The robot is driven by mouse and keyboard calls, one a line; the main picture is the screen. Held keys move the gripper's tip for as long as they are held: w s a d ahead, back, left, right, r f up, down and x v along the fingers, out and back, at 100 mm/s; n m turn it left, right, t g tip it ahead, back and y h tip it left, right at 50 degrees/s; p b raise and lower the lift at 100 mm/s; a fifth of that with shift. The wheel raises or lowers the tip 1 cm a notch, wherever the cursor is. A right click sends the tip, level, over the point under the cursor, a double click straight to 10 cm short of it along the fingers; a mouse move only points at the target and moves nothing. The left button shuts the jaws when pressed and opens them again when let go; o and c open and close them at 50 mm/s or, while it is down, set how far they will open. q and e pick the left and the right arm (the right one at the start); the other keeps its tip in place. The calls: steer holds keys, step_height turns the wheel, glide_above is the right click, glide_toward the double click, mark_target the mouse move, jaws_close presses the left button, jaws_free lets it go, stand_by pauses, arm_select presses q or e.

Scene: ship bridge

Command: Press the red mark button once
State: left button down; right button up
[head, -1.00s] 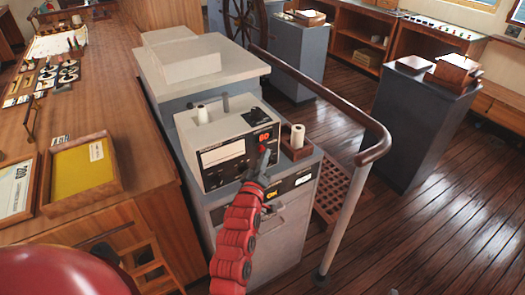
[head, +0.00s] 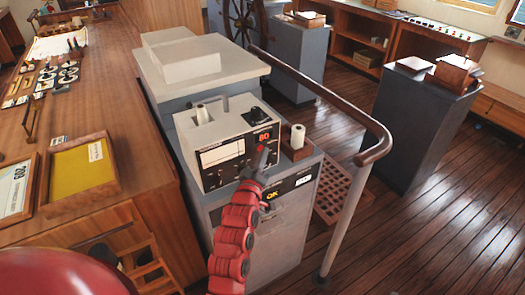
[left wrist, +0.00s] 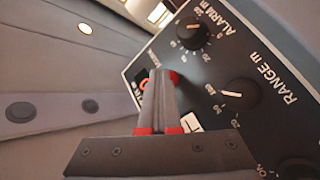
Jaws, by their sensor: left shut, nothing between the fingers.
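The cream instrument box (head: 185,130) stands on a grey cabinet, with a dark front panel carrying a screen (head: 222,154), red digits and knobs. My left gripper (head: 262,156) is shut and empty, its tip at the right part of this panel. In the left wrist view the closed fingers (left wrist: 160,82) reach to the panel between a white-marked switch and the panel's edge. Bits of red (left wrist: 175,77) show around the fingertips, which look like the red mark button, mostly hidden behind them. I cannot tell for sure whether the tip touches it. My right gripper is not in view.
A handrail (head: 345,215) runs along the right side. A wooden chart table (head: 95,120) with a yellow tray lies left.

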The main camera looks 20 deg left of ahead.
arm_select(q)
steer(key=shift+d, duration=0.1)
steer(key=shift+s+d, duration=0.6)
steer(key=shift+d, duration=0.05)
steer(key=shift+d+p, duration=0.1)
steer(key=shift+p, duration=0.2)
steer(key=s+d+p, duration=0.2)
steer(key=s+d, duration=0.1)
steer(key=shift+d, duration=0.35)
stand_by(0.5)
